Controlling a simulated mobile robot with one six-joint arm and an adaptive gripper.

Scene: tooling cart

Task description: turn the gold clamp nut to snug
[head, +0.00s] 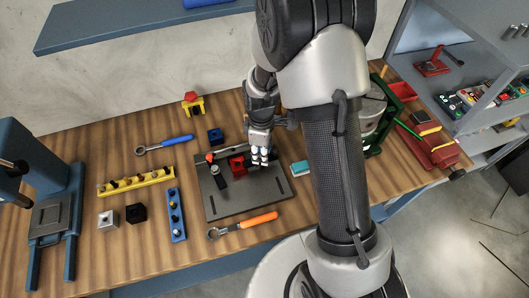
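My gripper (260,155) points down over the upper right of a dark grey fixture plate (245,202) on the wooden bench. Its fingers look close together, but the view is too small to show a gap or anything held. A red block (237,165) is on the plate just left of the fingers, and a black cylindrical piece (218,177) is further left. I cannot make out the gold clamp nut; it may be hidden by my gripper or too small. An orange-handled wrench (245,225) lies at the plate's front edge.
A blue-handled wrench (165,144), a yellow rack (136,182) and a blue rack (176,214) are left of the plate. A teal-and-white block (300,168) is to its right. A green frame (397,95) stands beyond my arm. A blue shelf (130,24) hangs behind.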

